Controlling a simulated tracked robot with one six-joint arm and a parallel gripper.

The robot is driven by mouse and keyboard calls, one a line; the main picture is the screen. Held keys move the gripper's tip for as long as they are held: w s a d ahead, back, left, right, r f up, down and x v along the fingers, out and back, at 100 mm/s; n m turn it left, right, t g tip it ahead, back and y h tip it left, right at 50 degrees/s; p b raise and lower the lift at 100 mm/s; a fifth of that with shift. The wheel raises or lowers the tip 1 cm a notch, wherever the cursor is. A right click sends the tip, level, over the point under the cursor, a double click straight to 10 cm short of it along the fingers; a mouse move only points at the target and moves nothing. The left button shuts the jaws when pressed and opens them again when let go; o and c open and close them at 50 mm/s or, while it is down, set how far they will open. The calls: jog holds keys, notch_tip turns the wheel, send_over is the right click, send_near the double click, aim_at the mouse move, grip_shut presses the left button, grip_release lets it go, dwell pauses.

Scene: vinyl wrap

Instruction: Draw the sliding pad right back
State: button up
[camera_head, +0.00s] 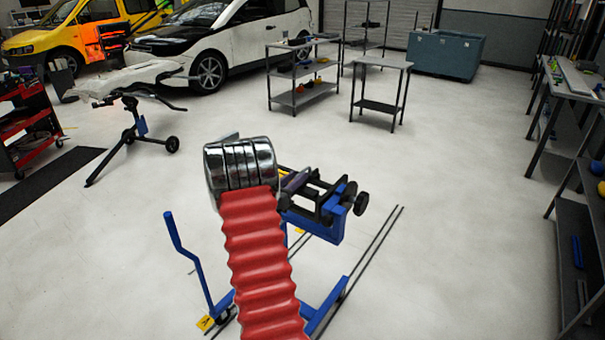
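A blue stand (322,227) with a black clamp-like frame (316,193) on top is in the middle of the view. A small dark, purplish pad-like piece (295,181) shows at the frame's left side. I cannot tell for certain that it is the sliding pad. Black round knobs (361,203) stick out at the right. My red ribbed arm sleeve and chrome joint cover the stand's left part. I cannot tell my gripper's fingers from the dark parts beside the chrome joint, nor whether they touch anything.
A blue upright handle (183,240) rises left of my arm. Dark rails (374,246) run along the floor at the right. A small table (382,64) and a shelf cart (303,92) stand behind. A workbench (566,97) lines the right. Open floor surrounds the stand.

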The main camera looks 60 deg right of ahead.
aim_at(302, 172)
jog(key=shift+s+d, duration=0.15)
jog(key=shift+d, duration=0.95)
jog(key=shift+s+d, duration=0.15)
jog(key=shift+d, duration=0.95)
jog(key=shift+c, duration=0.7)
grip_shut()
